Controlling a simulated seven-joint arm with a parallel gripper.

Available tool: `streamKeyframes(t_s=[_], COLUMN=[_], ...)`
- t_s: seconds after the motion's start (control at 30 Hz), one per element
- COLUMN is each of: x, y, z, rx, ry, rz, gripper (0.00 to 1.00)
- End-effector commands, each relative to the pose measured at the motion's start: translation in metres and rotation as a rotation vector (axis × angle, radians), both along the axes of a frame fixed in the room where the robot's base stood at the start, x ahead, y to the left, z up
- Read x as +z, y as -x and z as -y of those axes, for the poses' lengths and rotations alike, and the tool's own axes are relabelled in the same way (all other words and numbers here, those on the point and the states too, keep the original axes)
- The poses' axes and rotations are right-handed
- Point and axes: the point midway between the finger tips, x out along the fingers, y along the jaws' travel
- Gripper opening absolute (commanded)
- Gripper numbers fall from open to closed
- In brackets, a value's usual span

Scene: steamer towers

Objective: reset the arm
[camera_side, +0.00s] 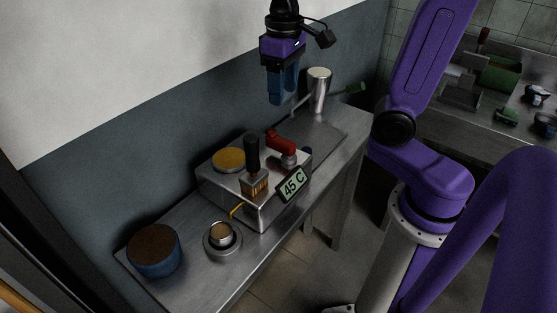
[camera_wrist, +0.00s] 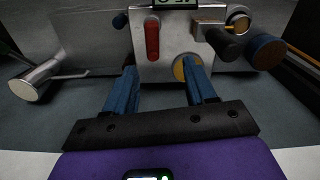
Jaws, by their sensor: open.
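My gripper (camera_side: 283,92) hangs in the air in the side view, above and behind the steel machine, pointing down. Its blue fingers are apart with nothing between them. In the wrist view my gripper (camera_wrist: 162,75) also shows open and empty. Below it is the steel machine (camera_side: 263,211) with a red lever (camera_side: 281,142), a round orange-yellow disc (camera_side: 229,159) on top, a black-handled tool (camera_side: 252,155) and a display reading 45 C (camera_side: 292,184). In the wrist view the red lever (camera_wrist: 152,40) lies ahead, between the fingers' directions, and the yellow disc (camera_wrist: 188,66) is close beside the right finger.
A small metal cup (camera_side: 222,235) stands in a ring in front of the machine. A blue tub with brown contents (camera_side: 153,250) sits at the bench's left end. A steel pitcher (camera_side: 318,90) stands at the far end. A second counter (camera_side: 470,130) is at right.

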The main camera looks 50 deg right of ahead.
Motion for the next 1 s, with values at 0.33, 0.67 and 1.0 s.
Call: streamKeyframes(t_s=[0.33, 0.67, 1.0], x=[-0.029, -0.055, -0.078], y=[0.047, 0.104, 0.163], z=[-0.020, -0.028, -0.024], rx=[0.311, 0.602, 0.870], ry=[-0.003, -0.007, -0.013], rz=[0.007, 0.013, 0.019], gripper=[0.55, 0.55, 0.55])
